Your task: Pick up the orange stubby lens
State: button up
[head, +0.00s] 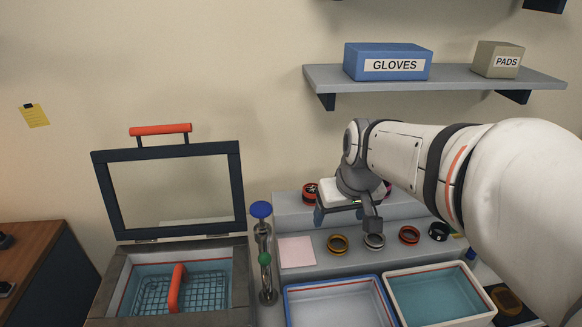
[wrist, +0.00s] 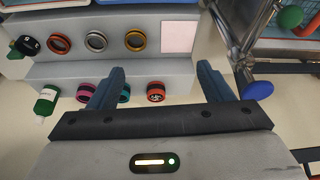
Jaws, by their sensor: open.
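A short orange-red lens with a black band (head: 310,193) stands on the upper step at its left end, partly beside my gripper in the head view. In the wrist view this lens (wrist: 155,92) shows between my two fingers, nearer the left one. My gripper (head: 340,212) is open and empty, in front of the upper step. Its two blue fingers stand wide apart in the wrist view (wrist: 160,68). I cannot tell the exact gap between the fingers and the lens.
Pink (wrist: 84,92) and teal-banded (wrist: 124,93) lenses stand near it, partly hidden by a finger. The lower step holds orange (head: 337,244), silver (head: 373,241) and red (head: 409,234) rings. A blue-knobbed post (head: 261,210) and open-lidded box (head: 240,282) stand left; trays (head: 287,301) stand in front.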

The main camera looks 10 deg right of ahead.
jog(key=shift+o, duration=0.4)
jog(key=w+f+n, duration=0.1)
jog(key=w+f, duration=0.1)
jog(key=w, duration=1.1)
jog(key=shift+w+f, duration=0.35)
send_near(312, 188)
jog(key=s, duration=0.2)
jog(key=shift+n+y, duration=0.4)
jog(key=w+f, duration=0.2)
jog(key=f, duration=0.1)
jog(key=shift+w+a+b, duration=0.2)
jog(key=shift+w+b, duration=0.15)
jog(key=x, duration=0.2)
jog(key=p+x, duration=0.1)
jog(key=x, duration=0.2)
jog(key=p+x, duration=0.1)
jog(key=x, duration=0.1)
jog(key=shift+w+d+f, duration=0.15)
jog(key=shift+w+d, duration=0.05)
jog(key=shift+d, duration=0.1)
jog(key=shift+c, duration=0.2)
jog(key=shift+t, duration=0.3)
jog(key=c, duration=1.1)
